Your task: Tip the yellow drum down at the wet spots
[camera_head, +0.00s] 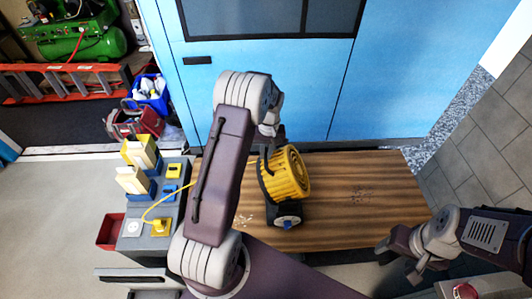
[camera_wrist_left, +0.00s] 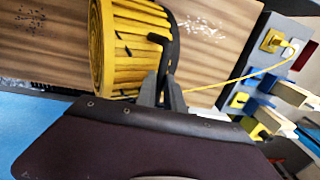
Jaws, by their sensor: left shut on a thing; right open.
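The yellow ribbed drum (camera_head: 287,174), with a black frame and handle, is at the middle of the wooden bench (camera_head: 385,180). It also shows in the left wrist view (camera_wrist_left: 128,45). My left gripper (camera_head: 268,146) is shut on the black handle (camera_wrist_left: 168,50) at the drum's side; my arm partly hides the grip in the head view. A pale speckled wet spot (camera_head: 245,219) lies left of the drum, and a darker speckled patch (camera_head: 358,196) lies right of it. Speckles also show in the left wrist view (camera_wrist_left: 200,25). My right gripper (camera_head: 398,254) is open and empty near the bench's front right.
A yellow cord (camera_head: 172,196) runs from the drum side to a yellow plug (camera_head: 159,227) on a grey unit at left. Yellow and blue holders (camera_head: 139,152) stand there, beside a red bin (camera_head: 110,232). A blue panelled wall (camera_head: 400,70) stands behind the bench.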

